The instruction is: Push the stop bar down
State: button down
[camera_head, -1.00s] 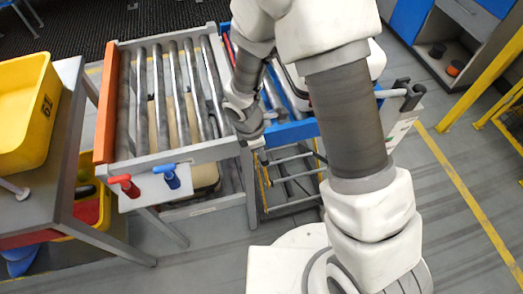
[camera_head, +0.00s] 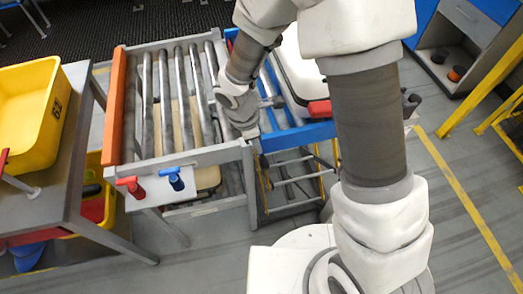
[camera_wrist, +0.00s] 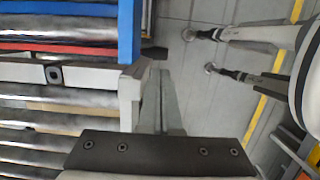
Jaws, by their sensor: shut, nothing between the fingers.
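A narrow red bar (camera_head: 229,46) runs between the grey roller conveyor and the blue-framed conveyor (camera_head: 300,132). It looks like the stop bar, and it also shows as a red strip in the wrist view (camera_wrist: 60,47). My wrist hides part of it in the head view. My gripper (camera_head: 252,138) is shut and empty, at the front corner where the two conveyors meet. In the wrist view my gripper (camera_wrist: 161,88) points down just beside the grey frame's corner (camera_wrist: 130,85), apart from the red bar. I cannot tell whether it touches the frame.
An orange bar (camera_head: 116,105) closes the grey conveyor's left end. Red (camera_head: 130,185) and blue (camera_head: 172,178) handles stick out in front. A white tray (camera_head: 298,65) lies on the blue-framed conveyor. A yellow bin (camera_head: 30,105) stands on the left table. Floor is clear in front.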

notch_tip(320, 180, up, 6)
jog(key=a, duration=0.1)
jog(key=shift+s+a+r, duration=0.15)
jog(key=shift+r, duration=0.05)
dwell(0.4)
jog(key=s+d+r+m+t, duration=0.2)
jog(key=d+r+m, duration=0.95)
jog(key=r, duration=0.35)
jog(key=s+d+r+m+t+y, duration=0.2)
jog(key=s+d+r+m, duration=0.5)
jog(key=s+r+m, duration=0.1)
jog(key=shift+s+d+m+t, duration=0.15)
jog(key=shift+s+m+t, duration=0.25)
jog(key=shift+s+m, duration=0.45)
